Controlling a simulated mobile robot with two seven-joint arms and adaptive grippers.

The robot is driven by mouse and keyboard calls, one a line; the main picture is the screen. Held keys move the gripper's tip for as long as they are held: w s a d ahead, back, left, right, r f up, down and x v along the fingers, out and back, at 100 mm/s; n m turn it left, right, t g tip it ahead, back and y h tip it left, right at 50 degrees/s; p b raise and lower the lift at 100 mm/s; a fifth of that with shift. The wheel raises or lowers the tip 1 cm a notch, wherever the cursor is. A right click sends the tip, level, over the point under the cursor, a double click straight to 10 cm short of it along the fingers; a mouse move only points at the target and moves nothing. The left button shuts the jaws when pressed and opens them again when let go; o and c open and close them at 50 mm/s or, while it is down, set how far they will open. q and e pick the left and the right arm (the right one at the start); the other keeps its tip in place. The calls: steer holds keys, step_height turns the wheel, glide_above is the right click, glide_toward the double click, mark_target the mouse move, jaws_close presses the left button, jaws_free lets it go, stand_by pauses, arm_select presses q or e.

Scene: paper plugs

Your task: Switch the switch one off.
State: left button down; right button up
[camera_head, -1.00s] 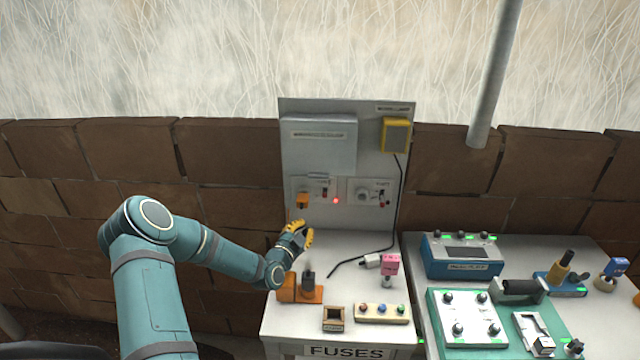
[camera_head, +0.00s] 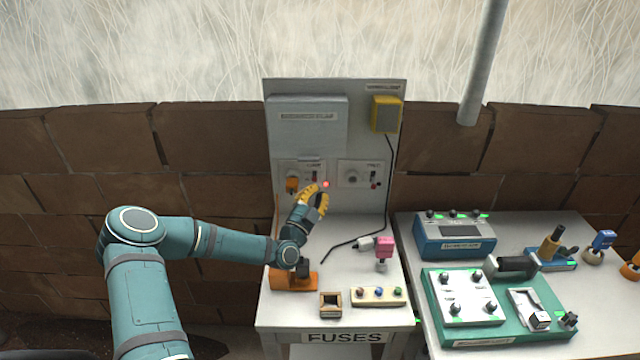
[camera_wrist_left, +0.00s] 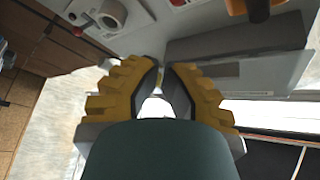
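The grey upright panel (camera_head: 335,125) carries two units side by side. On the left unit, a small switch with a reddish lever (camera_head: 315,176) sits right of an orange plug (camera_head: 292,183). A red lamp (camera_head: 326,184) glows beside this switch. My left gripper (camera_head: 320,196) has yellow fingers and is just below the lamp, in front of the panel, apparently apart from the switch. In the left wrist view the fingertips (camera_wrist_left: 163,65) nearly meet, with nothing held between them. A red part (camera_wrist_left: 178,2) shows at the top edge. My right gripper is not in view.
The right unit has a round socket (camera_head: 352,178) and another switch (camera_head: 375,179). Below on the white table stand an orange holder (camera_head: 293,281), a pink plug (camera_head: 384,246) and a strip with coloured buttons (camera_head: 378,296). A black cable (camera_head: 388,190) hangs at the right.

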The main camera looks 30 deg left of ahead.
mark_target(315, 179)
arm_select(q)
steer(key=w+a, duration=0.2)
steer(key=w, duration=0.5)
steer(key=shift+w+a+p, duration=0.15)
steer(key=shift+a+p, duration=0.15)
steer(key=shift+a, duration=0.05)
